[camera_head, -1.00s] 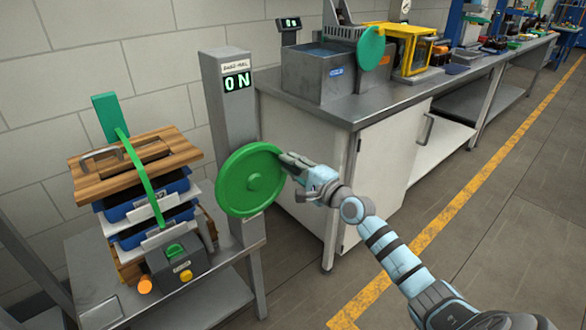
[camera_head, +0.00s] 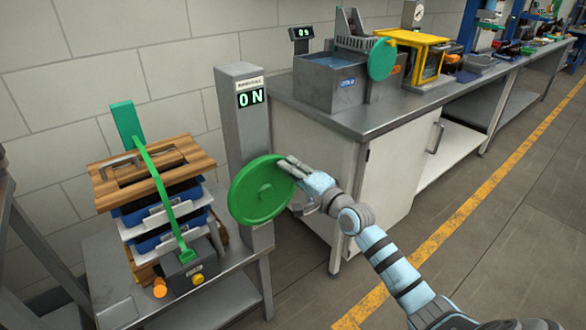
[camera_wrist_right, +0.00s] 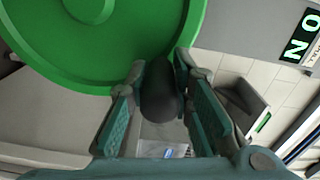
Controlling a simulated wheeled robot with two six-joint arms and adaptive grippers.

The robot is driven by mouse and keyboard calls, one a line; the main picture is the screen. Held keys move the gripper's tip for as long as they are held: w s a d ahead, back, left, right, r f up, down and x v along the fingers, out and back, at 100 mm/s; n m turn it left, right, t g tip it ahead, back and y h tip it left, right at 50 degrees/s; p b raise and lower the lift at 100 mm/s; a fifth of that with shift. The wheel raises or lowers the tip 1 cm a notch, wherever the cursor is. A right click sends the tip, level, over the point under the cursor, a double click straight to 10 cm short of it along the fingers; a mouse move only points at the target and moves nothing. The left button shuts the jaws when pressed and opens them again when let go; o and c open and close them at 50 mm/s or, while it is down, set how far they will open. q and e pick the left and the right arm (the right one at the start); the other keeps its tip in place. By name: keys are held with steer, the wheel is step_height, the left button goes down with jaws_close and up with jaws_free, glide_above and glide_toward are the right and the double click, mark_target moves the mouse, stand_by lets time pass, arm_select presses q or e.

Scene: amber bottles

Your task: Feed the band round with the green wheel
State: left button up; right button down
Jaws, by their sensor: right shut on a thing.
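The green wheel (camera_head: 260,192) is mounted on a grey post (camera_head: 240,115) with a display reading ON. My right gripper (camera_head: 292,168) is at the wheel's right edge. In the right wrist view its fingers are closed around a dark knob (camera_wrist_right: 160,95) beside the green wheel (camera_wrist_right: 130,45). The green band (camera_head: 163,193) runs from a green upright piece (camera_head: 127,124) down across a stack topped by a wooden board (camera_head: 180,160). Its lower end meets the grey box (camera_head: 183,278) in front. The band's path behind the stack is hidden. My left gripper is not in view.
The stack stands on a grey table (camera_head: 115,313) at the left. A steel bench (camera_head: 375,122) with a grey tank (camera_head: 330,80), a green disc (camera_head: 382,60) and a yellow frame (camera_head: 425,42) stands behind my right arm. The floor at the right is open.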

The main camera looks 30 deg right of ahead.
steer(key=shift+r, duration=0.45)
steer(key=c, duration=1.4)
jaws_free()
steer(key=shift+a, duration=0.1)
steer(key=shift+f, duration=0.1)
steer(key=shift+s+f, duration=0.15)
steer(key=shift+s, duration=0.15)
steer(key=s, duration=0.4)
steer(key=s+d, duration=0.1)
steer(key=s, duration=0.1)
steer(key=shift+s, duration=0.4)
